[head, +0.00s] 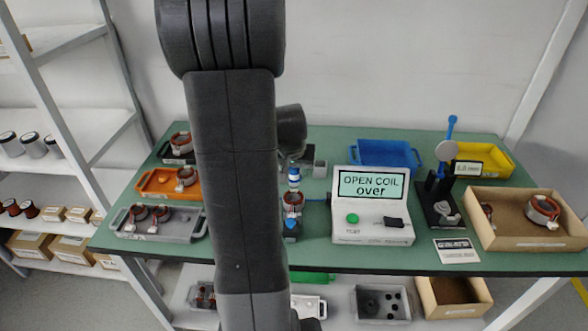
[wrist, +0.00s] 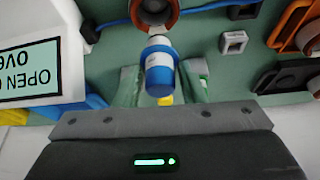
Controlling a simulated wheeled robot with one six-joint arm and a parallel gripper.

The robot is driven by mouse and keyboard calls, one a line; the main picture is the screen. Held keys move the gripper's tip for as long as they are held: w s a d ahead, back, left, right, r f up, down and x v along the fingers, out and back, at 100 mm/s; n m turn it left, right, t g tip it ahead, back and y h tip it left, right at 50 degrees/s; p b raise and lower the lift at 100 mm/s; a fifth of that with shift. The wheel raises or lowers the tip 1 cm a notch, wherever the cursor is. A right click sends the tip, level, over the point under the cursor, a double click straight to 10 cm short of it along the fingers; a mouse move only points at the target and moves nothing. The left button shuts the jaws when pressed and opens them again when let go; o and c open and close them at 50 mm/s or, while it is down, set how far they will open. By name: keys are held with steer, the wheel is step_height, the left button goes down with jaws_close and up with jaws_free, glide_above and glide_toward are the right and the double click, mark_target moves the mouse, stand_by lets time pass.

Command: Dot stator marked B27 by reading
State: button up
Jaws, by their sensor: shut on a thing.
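My gripper (wrist: 162,84) is shut on a blue-and-white marker-like dauber (wrist: 160,76), its white end pointing at a copper-wound stator (wrist: 153,12). In the head view the dauber (head: 294,178) is upright just above the stator (head: 293,199), which sits on a blue fixture (head: 290,229). I cannot tell whether they touch. The tester (head: 372,221) beside it reads "OPEN COIL over". Other stators stand in the black tray (head: 170,158), orange tray (head: 155,182), grey tray (head: 185,228) and cardboard box (head: 510,231). Their markings are too small to read. My arm hides part of the table.
A blue tray (head: 385,153) and a yellow bin (head: 490,158) stand at the back right. A black stand (head: 437,205) with a round disc is right of the tester. A printed card (head: 456,250) lies at the front edge. A small grey block (wrist: 233,42) stands near the stator.

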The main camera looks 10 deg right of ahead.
steer(key=shift+f+b, duration=0.35)
steer(key=shift+f, duration=0.05)
stand_by(0.4)
steer(key=shift+r+p, duration=2.05)
steer(key=shift+r, duration=0.95)
